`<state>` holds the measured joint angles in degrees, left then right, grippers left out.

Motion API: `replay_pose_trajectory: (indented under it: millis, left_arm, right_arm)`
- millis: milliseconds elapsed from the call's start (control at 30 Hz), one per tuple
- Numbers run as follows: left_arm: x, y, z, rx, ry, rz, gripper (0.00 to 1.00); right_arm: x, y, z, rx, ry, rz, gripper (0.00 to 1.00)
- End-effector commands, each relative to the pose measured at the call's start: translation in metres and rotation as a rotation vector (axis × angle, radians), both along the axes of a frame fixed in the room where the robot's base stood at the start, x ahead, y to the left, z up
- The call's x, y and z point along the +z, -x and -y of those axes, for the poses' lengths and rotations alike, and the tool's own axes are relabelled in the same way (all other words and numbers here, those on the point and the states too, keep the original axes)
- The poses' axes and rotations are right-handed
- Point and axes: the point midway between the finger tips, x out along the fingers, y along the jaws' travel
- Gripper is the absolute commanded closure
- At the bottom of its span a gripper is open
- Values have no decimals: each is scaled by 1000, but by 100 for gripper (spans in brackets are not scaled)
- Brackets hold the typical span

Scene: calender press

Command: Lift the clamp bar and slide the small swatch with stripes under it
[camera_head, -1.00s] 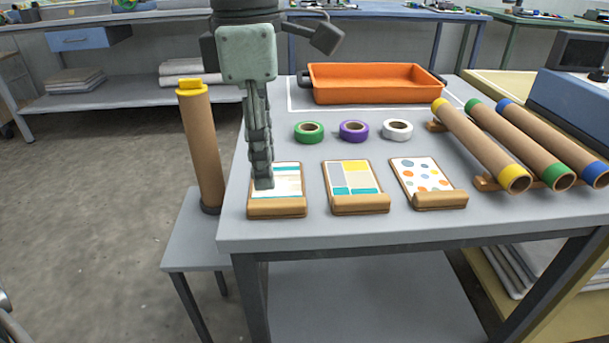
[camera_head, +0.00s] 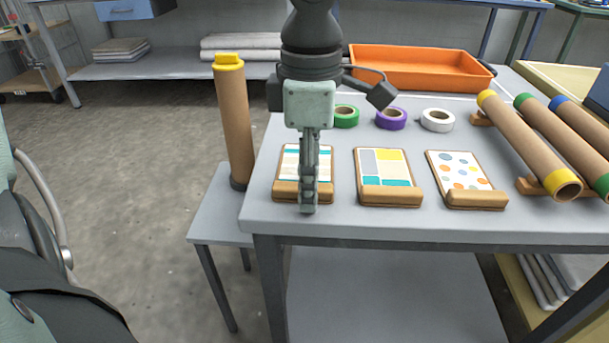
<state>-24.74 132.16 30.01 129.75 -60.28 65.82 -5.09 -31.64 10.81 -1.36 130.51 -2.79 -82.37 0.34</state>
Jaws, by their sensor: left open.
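The striped swatch (camera_head: 292,160), white with teal and pale bands, rests on the leftmost wooden holder (camera_head: 283,191) on the grey table. My left gripper (camera_head: 308,208) points down in front of it, seen edge-on. It is open, and its fingers hide the middle of the swatch and of the holder's front lip. I cannot tell whether it touches either. A colour-block swatch (camera_head: 383,168) and a dotted swatch (camera_head: 460,170) lie on holders to the right. I cannot make out the clamp bar. My right gripper is not in view.
Green tape (camera_head: 346,116), purple tape (camera_head: 391,118) and white tape (camera_head: 437,120) lie behind the holders. An orange tray (camera_head: 420,70) stands behind them. Cardboard tubes (camera_head: 530,145) lie at right. An upright tube (camera_head: 233,125) stands left. The table's front strip is clear.

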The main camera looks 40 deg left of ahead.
Motion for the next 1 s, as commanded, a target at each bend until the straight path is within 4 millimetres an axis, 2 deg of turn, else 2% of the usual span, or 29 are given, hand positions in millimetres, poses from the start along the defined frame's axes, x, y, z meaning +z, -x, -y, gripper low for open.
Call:
replay_pose_trajectory:
  millis: [67,433,767,867,1000]
  left_arm:
    - [0,0,0,0,0,0,57]
    - [0,0,0,0,1,1,100]
    - [2,0,0,0,0,1,100]
    - [6,-1,0,0,1,3,100]
    - [21,-1,0,1,0,5,100]
  right_arm:
    - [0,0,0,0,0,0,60]
    - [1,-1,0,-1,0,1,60]
    - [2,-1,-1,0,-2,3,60]
    - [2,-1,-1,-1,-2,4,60]
    - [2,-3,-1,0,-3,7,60]
